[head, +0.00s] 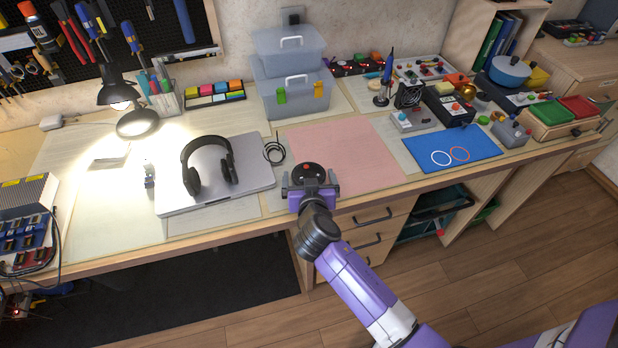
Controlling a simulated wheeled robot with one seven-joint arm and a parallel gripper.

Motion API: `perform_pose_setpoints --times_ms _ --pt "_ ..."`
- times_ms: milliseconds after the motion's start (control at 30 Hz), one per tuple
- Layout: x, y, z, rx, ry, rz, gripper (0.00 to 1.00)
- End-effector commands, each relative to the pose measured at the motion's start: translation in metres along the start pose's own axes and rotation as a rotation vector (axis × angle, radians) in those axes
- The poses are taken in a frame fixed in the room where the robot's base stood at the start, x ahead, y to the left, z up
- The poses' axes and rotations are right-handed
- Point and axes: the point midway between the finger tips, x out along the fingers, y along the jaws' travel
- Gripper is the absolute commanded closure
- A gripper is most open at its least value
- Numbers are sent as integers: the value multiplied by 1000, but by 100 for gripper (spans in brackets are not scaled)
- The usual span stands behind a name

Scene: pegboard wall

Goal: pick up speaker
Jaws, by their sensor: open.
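A round dark object with a red dot on top (307,171) shows at the front edge of the pink mat; it may be the speaker, but I cannot tell for sure. My gripper (311,182) is at the front edge of the workbench, its jaws open. The dark object shows between and just beyond the jaws. I cannot tell whether they touch it, and its lower part is hidden by my gripper. A small black boxy device (410,95) stands farther back to the right.
Black headphones (209,168) lie on a silver laptop (258,176) to the left. A pink mat (352,150) is mostly bare. A blue mat (480,147) lies right. Stacked grey boxes (297,101) and a lit lamp (118,96) stand behind.

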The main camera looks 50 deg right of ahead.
Motion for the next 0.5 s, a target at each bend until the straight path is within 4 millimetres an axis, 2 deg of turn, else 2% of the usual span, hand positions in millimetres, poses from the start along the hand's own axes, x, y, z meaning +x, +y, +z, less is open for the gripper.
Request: perform_pose_setpoints --times_ms 167,500 --pt "0 0 0 0 0 0 0" --pt "0 0 0 -1 0 0 67"
